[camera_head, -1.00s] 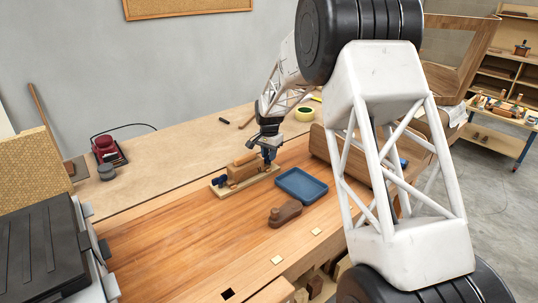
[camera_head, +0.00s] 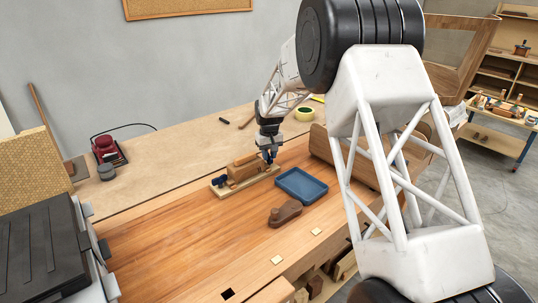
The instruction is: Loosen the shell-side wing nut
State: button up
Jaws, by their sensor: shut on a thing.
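A wooden clamping form (camera_head: 243,169) sits on a pale base board on the bench. A blue fitting (camera_head: 218,181) shows at its left end. My gripper (camera_head: 268,156) points down at the form's right end. It is shut on a small blue part there, which looks like the wing nut at that end; the fingers hide most of it. The picture is too small to show the nut's wings or thread, or how tight it is.
A blue tray (camera_head: 301,184) lies just right of the form, with a brown wooden plane-like block (camera_head: 285,213) in front. A curved wooden piece (camera_head: 345,161) stands further right. A yellow tape roll (camera_head: 305,114) is behind.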

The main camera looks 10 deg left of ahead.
jog(key=shift+n, duration=1.8)
jog(key=o, duration=0.9)
jog(key=shift+r, duration=3.95)
